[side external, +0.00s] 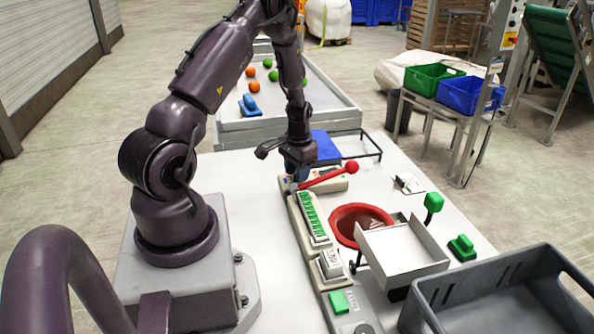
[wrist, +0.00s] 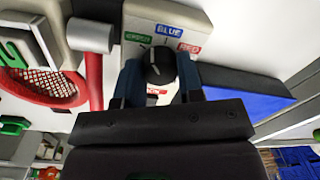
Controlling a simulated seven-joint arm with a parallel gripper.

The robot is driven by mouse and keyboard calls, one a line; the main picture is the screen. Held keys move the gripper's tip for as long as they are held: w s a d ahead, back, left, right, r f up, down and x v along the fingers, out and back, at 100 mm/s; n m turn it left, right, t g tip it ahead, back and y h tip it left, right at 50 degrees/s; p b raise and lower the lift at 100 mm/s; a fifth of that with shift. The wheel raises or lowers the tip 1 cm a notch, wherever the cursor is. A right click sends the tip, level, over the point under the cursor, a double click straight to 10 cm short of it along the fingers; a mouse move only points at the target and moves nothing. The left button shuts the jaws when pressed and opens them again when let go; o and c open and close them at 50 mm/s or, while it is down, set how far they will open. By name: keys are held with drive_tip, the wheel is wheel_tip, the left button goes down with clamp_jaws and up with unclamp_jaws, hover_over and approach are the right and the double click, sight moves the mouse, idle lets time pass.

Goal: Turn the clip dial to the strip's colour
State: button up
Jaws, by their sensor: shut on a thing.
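The clip dial (wrist: 157,56) is a black knob on a pale housing, seen in the wrist view. Green (wrist: 138,38), blue (wrist: 168,31) and red (wrist: 189,48) labels fan out around it. A small white mark shows on the knob; which label it points at I cannot tell for sure. My gripper (wrist: 158,75) has its two blue fingers shut on the dial, one on each side. In the side view my gripper (side external: 297,173) reaches down at the housing and hides the dial. A green strip (side external: 313,218) lies along the pale rail in front of it.
A red lever (side external: 330,176) extends right beside my gripper. A red-rimmed net opening (side external: 348,222), a white tray (side external: 400,250) and a grey crate (side external: 500,300) stand to the right and front. A blue pad (side external: 326,146) lies behind. Bare white table is left of the rail.

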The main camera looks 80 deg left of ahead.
drive_tip(key=shift+n, duration=2.2)
drive_tip(key=o, duration=0.9)
drive_tip(key=r, duration=1.3)
drive_tip(key=shift+w+d, duration=0.15)
drive_tip(key=shift+w, duration=0.05)
